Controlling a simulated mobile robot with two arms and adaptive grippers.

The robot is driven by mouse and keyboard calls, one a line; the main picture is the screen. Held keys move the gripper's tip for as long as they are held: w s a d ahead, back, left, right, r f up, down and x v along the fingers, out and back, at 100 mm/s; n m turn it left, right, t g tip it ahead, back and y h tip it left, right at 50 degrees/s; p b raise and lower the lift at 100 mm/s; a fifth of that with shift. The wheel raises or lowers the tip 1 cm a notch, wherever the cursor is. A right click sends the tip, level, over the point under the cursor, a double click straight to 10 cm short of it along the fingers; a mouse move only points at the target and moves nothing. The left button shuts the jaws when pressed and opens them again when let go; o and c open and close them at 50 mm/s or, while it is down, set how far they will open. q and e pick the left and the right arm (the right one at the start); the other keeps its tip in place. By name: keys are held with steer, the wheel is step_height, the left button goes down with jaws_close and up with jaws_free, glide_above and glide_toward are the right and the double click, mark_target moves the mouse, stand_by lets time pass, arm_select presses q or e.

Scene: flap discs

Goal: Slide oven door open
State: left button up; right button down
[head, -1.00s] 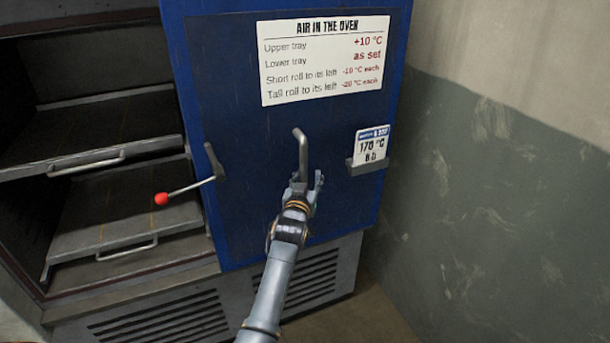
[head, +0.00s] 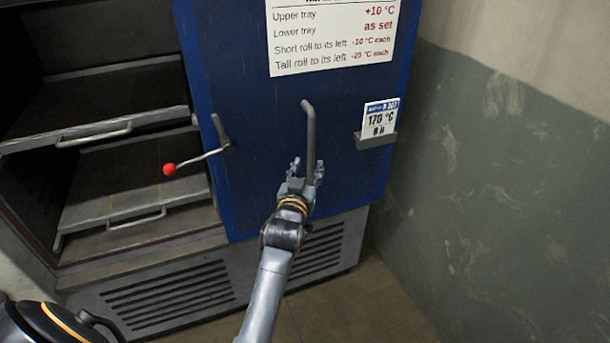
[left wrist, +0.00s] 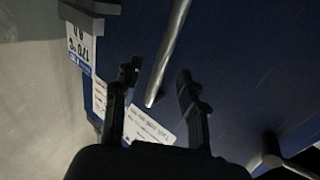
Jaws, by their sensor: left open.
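The blue oven door (head: 255,190) covers the right part of the oven front, with the left part open. A grey bar handle (head: 309,135) stands on it; in the left wrist view its free end (left wrist: 166,55) shows between my fingers. My left gripper (head: 306,170) is open at the handle's lower end. In the left wrist view the left gripper (left wrist: 160,85) has a finger on each side of the bar, with gaps visible. A lever with a red knob (head: 170,169) is at the door's left edge. My right gripper is out of view.
Two trays, upper (head: 100,105) and lower (head: 130,185), sit in the dark oven. The door bears a white notice (head: 330,40) and a holder with a 170 °C card (head: 380,118). A wall (head: 500,170) stands close on the right.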

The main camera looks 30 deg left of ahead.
arm_select(q)
steer(key=shift+v, duration=1.5)
steer(key=s+d+f+m+g+h, duration=0.1)
steer(key=s+d+f+g+h, duration=0.15)
steer(key=f, duration=0.95)
steer(key=s+d+f+m+g+h, duration=0.15)
steer(key=d+f, duration=0.25)
steer(key=f, duration=0.8)
steer(key=s+d+f+m+g+h, duration=0.1)
steer(key=s+d+f+g, duration=0.1)
steer(key=s+f, duration=0.45)
steer(key=s+d+f+m+g, duration=0.15)
steer(key=s+f, duration=0.25)
steer(key=f, duration=0.6)
steer(key=s+f+g, duration=0.4)
steer(key=s+f, duration=0.8)
steer(key=s, duration=0.3)
steer(key=s+a+f+g, duration=0.1)
steer(key=s+f+g, duration=0.1)
steer(key=s, duration=0.9)
steer(key=s+a+f+g, duration=0.2)
steer(key=s+f, duration=0.3)
steer(key=s, duration=0.7)
steer(key=shift+s+a+m+g, duration=0.15)
steer(key=shift+a+m+g, duration=0.15)
steer(key=shift+g, duration=0.15)
steer(key=shift+c, duration=0.5)
